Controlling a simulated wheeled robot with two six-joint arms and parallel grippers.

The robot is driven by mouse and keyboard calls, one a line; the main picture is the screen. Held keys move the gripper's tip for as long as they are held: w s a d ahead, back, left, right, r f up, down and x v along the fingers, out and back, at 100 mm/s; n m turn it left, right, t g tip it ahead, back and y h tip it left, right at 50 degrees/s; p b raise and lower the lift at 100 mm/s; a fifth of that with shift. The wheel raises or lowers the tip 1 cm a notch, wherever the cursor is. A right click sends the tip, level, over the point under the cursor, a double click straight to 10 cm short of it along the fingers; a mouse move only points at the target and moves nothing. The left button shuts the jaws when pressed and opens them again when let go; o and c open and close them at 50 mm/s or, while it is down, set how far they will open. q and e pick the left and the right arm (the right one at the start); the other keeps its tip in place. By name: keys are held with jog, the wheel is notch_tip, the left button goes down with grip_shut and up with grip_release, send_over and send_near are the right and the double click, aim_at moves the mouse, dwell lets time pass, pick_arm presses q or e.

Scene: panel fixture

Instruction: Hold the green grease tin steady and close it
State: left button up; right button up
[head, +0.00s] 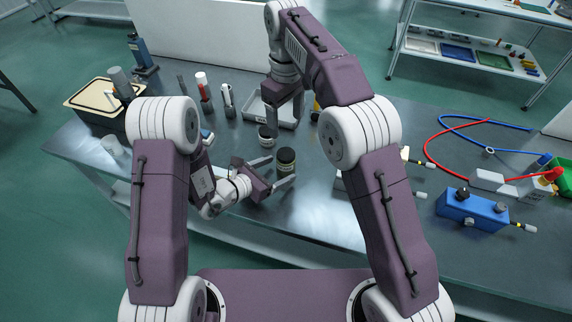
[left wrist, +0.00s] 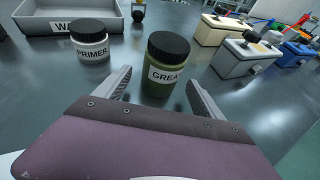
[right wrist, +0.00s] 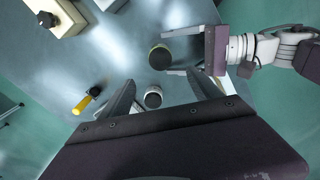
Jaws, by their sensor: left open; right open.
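The green grease tin (head: 286,166) stands upright on the bench with a black lid on top. In the left wrist view its label reads "GREAS" on the green body (left wrist: 156,88); whether the lid is tight cannot be told. My left gripper (head: 266,169) is low at the tin, open, with its fingers on either side and gaps visible. My right gripper (head: 284,118) is open and empty, pointing down beyond the tin. In the right wrist view the tin's black lid (right wrist: 160,57) lies just past its fingertips, with a pale yellowish rim along one edge.
A white primer jar (left wrist: 89,46) with a black lid stands close to the tin, below my right gripper. Behind it is a grey tray (left wrist: 60,17). Boxes with knobs, including a blue one (head: 470,209), and hoses occupy the right. Bare bench lies in front of the tin.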

aim_at(279, 169)
pick_arm(q)
jog(key=v, duration=0.4)
jog(key=shift+s+a+r, duration=0.15)
jog(key=shift+s+a, duration=0.1)
jog(key=shift+s, duration=0.05)
